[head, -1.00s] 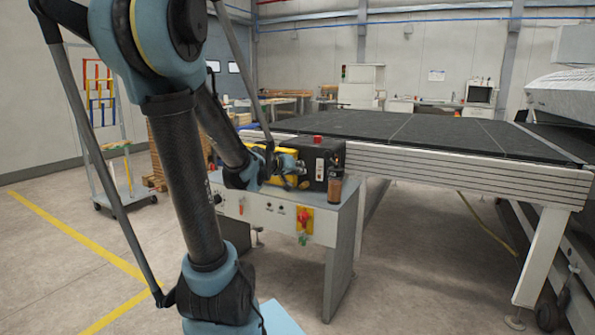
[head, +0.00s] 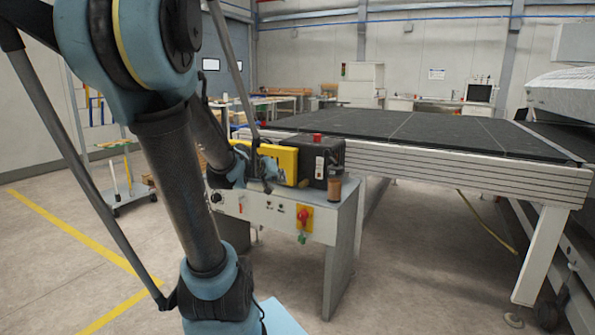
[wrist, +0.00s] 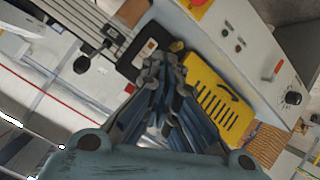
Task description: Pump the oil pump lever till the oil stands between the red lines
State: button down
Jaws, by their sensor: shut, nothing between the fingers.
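The black box (head: 328,165) with a red button on top stands on the grey cabinet beside a slotted yellow cover (head: 284,160). A small brown cylinder with a dark cap (head: 334,190) stands in front of the box. I cannot make out the pump lever, the oil level or the red lines. My gripper (head: 268,184) is in front of the yellow cover, shut and empty. In the wrist view, my gripper's fingertips (wrist: 166,72) overlap the gap between the black box (wrist: 143,52) and the yellow cover (wrist: 220,105). Contact cannot be told.
A long black-topped conveyor table (head: 420,135) stands behind and right. A trolley rack (head: 125,185) is at the left. Floor in front is clear.

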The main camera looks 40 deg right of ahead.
jog(key=s+a+f+n+g+y, duration=0.1)
jog(key=s+a+f+n+y, duration=0.1)
jog(key=a, duration=1)
jog(key=s+a+f+n+g+y, duration=0.1)
jog(key=s+a+f+n+y, duration=0.2)
jog(key=a, duration=0.9)
jog(key=s+a+f+n+y, duration=0.2)
jog(key=s+a+f+y, duration=0.4)
jog(key=a, duration=0.6)
jog(key=s+f, duration=0.2)
jog(key=s, duration=0.1)
jog(key=shift+s+a+f+n+g, duration=0.2)
jog(key=shift+a+f+n+g, duration=0.05)
jog(key=shift+f+n+g, duration=0.15)
jog(key=shift+d, duration=0.15)
